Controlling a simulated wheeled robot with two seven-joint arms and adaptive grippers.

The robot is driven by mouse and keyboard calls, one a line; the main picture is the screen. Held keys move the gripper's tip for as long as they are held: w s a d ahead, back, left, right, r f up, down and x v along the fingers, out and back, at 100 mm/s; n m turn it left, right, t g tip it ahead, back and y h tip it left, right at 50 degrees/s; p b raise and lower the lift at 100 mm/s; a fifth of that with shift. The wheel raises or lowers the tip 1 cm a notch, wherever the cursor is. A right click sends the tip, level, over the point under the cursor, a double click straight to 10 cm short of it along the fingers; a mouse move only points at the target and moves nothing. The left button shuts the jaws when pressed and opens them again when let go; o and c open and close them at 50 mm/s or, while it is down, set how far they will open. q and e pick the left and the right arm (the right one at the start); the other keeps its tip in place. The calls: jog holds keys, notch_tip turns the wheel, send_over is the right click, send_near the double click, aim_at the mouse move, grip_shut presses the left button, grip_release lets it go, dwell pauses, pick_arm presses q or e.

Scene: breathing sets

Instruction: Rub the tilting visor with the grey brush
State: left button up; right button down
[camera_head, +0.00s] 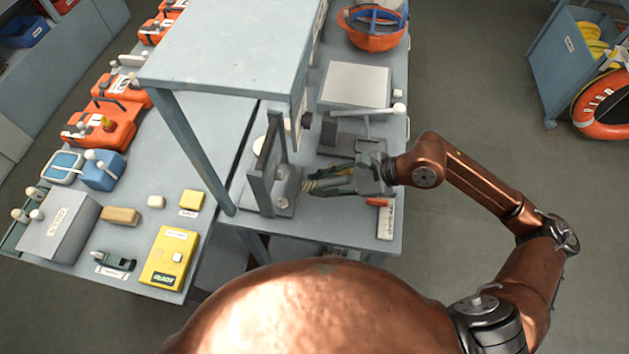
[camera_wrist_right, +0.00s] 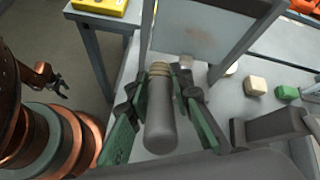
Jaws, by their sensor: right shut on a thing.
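My right gripper (camera_head: 312,185) is shut on the grey brush, which has a thick grey handle (camera_wrist_right: 160,118) and a tan banded head (camera_wrist_right: 160,70) in the right wrist view. In the head view only the brush's tan end (camera_head: 309,186) shows between the fingers. The tilting visor (camera_wrist_right: 205,40) is a grey pane in a frame, standing steeply just beyond the brush head. In the head view it is seen nearly edge-on (camera_head: 265,168) on a grey base. Whether the brush touches it I cannot tell. My left gripper (camera_wrist_right: 58,82) shows small at the left of the wrist view, apparently open.
A raised grey shelf (camera_head: 232,45) stands behind and left of the visor. A grey box (camera_head: 355,84) and an orange helmet (camera_head: 374,28) lie farther back. The left table (camera_head: 150,225) holds yellow and orange devices.

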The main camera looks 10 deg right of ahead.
dwell(0.5)
jog(key=w+a+f, duration=0.1)
jog(key=w+a, duration=0.1)
jog(key=a, duration=0.5)
jog(key=shift+w+a+f+b, duration=0.2)
jog(key=shift+w+a+b, duration=0.1)
jog(key=shift+b, duration=0.1)
jog(key=shift+w+a, duration=0.15)
jog(key=shift+a, duration=0.35)
dwell(0.6)
